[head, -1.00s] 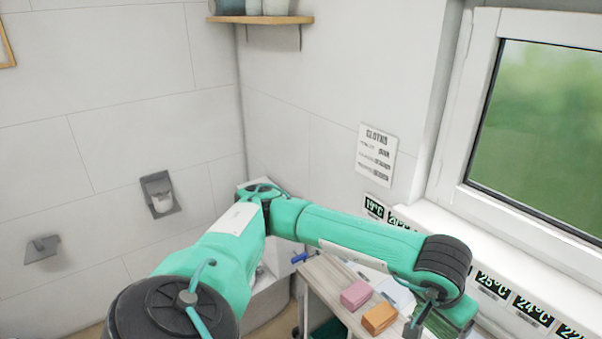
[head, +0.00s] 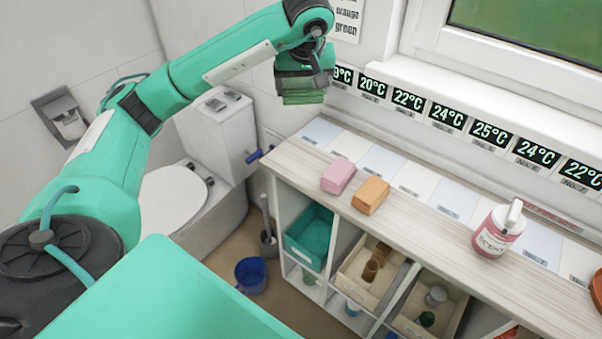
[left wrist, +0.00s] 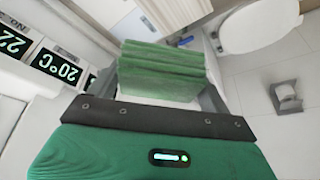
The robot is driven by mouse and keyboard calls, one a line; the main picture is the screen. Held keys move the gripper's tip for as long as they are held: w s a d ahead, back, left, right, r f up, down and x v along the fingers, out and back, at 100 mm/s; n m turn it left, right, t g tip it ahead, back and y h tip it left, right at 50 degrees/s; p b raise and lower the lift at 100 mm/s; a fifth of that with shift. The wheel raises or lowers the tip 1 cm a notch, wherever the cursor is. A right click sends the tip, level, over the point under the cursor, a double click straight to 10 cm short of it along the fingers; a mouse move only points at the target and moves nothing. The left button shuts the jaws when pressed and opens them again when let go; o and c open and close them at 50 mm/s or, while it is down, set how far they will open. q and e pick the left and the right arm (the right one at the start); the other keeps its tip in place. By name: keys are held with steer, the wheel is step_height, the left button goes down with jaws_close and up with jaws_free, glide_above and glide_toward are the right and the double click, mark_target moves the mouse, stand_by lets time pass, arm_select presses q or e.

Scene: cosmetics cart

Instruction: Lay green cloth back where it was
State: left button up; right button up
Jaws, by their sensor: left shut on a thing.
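My left gripper (head: 304,84) is shut on the folded green cloth (head: 303,98) and holds it in the air, beyond the counter's far left end in the head view. The cloth fills the space between the fingers in the left wrist view (left wrist: 160,72). A pink folded cloth (head: 338,176) and an orange folded cloth (head: 370,195) lie side by side on the wooden counter (head: 318,158). A colour list (head: 347,18) on the wall shows "orange" above "green". My right gripper is out of view.
Numbered pale panels run along the counter's back, under a row of temperature displays (head: 447,116). A pink pump bottle (head: 499,230) stands to the right. Shelves with bins (head: 309,236) are below. A toilet (head: 183,196) and a blue bucket (head: 251,274) are left.

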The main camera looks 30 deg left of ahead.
arm_select(q)
steer(key=shift+a+f, duration=0.2)
steer(key=shift+f, duration=0.35)
steer(key=p, duration=0.2)
glide_above(301, 159)
steer(key=s+d, duration=0.1)
step_height(301, 159, down, 14)
steer(key=shift+s, duration=0.15)
steer(key=shift+f, duration=0.6)
step_height(301, 159, down, 3)
steer(key=shift+f, duration=0.45)
steer(key=o, duration=0.7)
steer(key=shift+o, duration=0.9)
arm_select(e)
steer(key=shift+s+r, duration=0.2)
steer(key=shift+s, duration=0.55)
